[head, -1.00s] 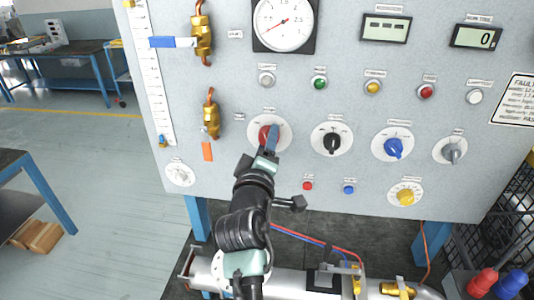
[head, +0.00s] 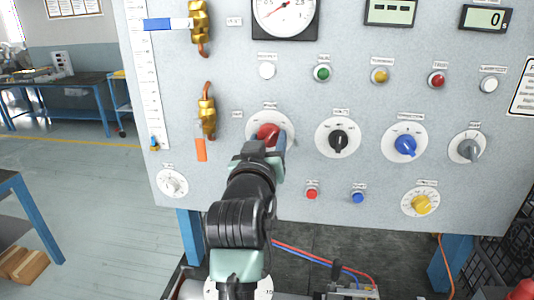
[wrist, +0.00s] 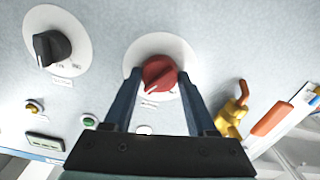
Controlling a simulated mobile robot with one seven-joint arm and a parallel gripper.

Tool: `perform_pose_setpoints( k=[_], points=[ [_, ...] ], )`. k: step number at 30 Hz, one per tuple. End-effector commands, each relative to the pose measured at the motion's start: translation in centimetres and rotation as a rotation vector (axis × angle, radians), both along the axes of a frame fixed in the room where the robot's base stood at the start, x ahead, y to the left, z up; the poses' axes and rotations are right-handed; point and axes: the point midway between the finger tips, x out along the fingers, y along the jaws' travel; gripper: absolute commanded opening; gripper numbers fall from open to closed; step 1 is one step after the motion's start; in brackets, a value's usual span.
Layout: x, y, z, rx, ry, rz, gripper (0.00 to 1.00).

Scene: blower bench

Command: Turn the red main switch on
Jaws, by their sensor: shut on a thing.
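The red main switch (head: 266,132) is a rotary knob on a white round dial, on the left part of the grey panel. In the wrist view the red knob (wrist: 160,73) lies between the two blue fingers, its ridge slanting toward the lower left of that picture. My gripper (wrist: 158,76) faces the panel, with one finger on each side of the knob, and is shut on it. In the head view my gripper (head: 268,144) partly covers the dial and hides its lower markings. The dial's small lettering is too blurred to read.
A black knob (head: 338,141), a blue knob (head: 405,146) and a grey knob (head: 469,149) sit to the right. Small red (head: 312,193) and blue (head: 358,197) buttons lie below. A brass valve (head: 207,115) is close on the left. A white lamp (head: 267,71) is above.

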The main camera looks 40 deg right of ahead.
Motion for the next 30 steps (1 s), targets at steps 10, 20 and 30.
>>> perform_pose_setpoints(
  k=[10, 20, 30],
  points=[
    [0.02, 0.01, -0.16, 0.11, -0.127, 0.0, 0.02],
    [0.01, -0.01, -0.04, 0.137, -0.159, 0.0, 0.02],
    [0.02, 0.0, -0.01, 0.138, -0.16, 0.0, 0.64]
  ],
)
